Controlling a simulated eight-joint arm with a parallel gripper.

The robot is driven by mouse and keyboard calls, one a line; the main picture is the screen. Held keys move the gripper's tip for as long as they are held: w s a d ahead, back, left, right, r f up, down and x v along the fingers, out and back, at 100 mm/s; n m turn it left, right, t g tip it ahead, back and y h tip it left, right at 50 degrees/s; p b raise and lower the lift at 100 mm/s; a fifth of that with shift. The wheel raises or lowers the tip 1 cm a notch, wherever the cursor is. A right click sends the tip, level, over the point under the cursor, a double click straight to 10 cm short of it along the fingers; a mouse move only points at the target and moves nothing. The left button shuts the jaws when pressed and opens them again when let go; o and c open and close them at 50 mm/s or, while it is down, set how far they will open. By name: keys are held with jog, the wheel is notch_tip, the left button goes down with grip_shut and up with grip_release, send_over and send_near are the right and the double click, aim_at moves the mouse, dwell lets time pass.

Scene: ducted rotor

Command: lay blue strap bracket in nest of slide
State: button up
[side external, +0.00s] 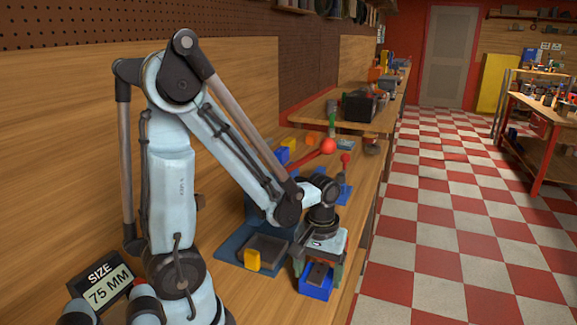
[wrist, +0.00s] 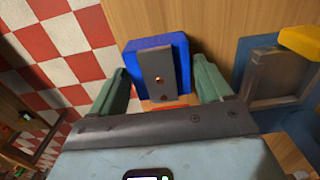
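A blue block-like part (side external: 316,289) with a dark grey strap plate (wrist: 165,68) on its face lies at the bench's front edge. The plate shows two small holes in the wrist view. I cannot tell whether blue part and plate are one piece, the strap bracket. My gripper (side external: 317,270) is right over it, pointing down. In the wrist view its green fingers (wrist: 163,88) stand wide apart on either side of the plate, with gaps visible. The slide (side external: 266,247) is a grey recessed plate on a blue base with a yellow block, left of my gripper. My arm hides part of the base.
A red ball-ended lever (side external: 328,147) and a smaller red knob (side external: 346,158) stand behind my wrist. Several coloured blocks (side external: 289,145) lie further back. A "SIZE 75 MM" sign (side external: 102,286) stands at front left. The bench edge drops to a checkered floor on the right.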

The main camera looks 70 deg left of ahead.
jog(key=c, duration=0.8)
jog(key=shift+c, duration=0.2)
jog(key=shift+r, duration=0.2)
